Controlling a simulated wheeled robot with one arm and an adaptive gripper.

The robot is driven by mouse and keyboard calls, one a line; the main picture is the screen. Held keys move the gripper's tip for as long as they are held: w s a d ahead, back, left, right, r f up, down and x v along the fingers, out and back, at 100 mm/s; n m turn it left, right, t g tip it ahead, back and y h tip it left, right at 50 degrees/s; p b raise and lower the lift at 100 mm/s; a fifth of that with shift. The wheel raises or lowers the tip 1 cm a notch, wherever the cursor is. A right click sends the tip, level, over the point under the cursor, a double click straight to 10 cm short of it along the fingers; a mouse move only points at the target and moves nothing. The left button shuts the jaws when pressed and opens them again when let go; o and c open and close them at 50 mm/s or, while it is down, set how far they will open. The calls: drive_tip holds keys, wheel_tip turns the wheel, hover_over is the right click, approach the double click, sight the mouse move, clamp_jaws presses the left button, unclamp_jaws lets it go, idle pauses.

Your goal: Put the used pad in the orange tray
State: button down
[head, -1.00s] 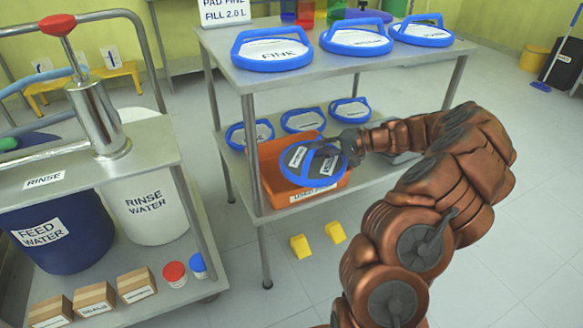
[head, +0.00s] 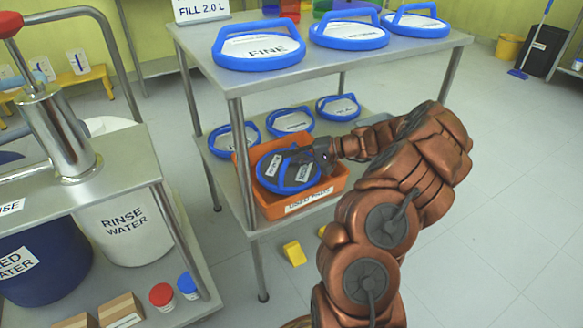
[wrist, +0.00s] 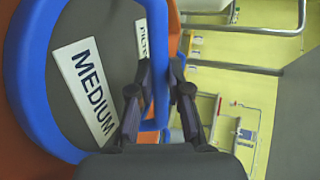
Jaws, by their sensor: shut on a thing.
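The used pad (head: 287,174) is a dark grey disc with a blue rim, a blue handle and white labels. It is at the orange tray (head: 318,198) on the lower shelf, within the tray's outline in the head view. I cannot tell whether it touches the tray floor. My gripper (head: 312,158) is shut on the pad's blue handle. In the wrist view my gripper (wrist: 155,85) has its fingers on either side of the blue handle. The pad (wrist: 60,40) fills the left there, with a label reading MEDIUM. Orange shows beside it.
Several white pads with blue rims stand on the top shelf (head: 300,65) and behind the tray on the lower shelf (head: 222,160). A steel post (head: 243,165) rises at the tray's left front. A rinse cart (head: 120,175) stands at left.

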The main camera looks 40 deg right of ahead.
sight(292, 168)
drive_tip(key=shift+f+b, duration=0.35)
drive_tip(key=shift+f, duration=1)
drive_tip(key=shift+f, duration=0.15)
drive_tip(key=c, duration=1.1)
unclamp_jaws()
drive_tip(key=shift+s+r, duration=0.1)
drive_tip(key=shift+r, duration=0.15)
drive_tip(key=p+v, duration=0.3)
drive_tip(key=v, duration=0.8)
drive_tip(key=shift+s+d+r+p, duration=0.1)
drive_tip(key=shift+s+d+p, duration=0.15)
drive_tip(key=shift+d+p, duration=0.1)
drive_tip(key=shift+a, duration=0.1)
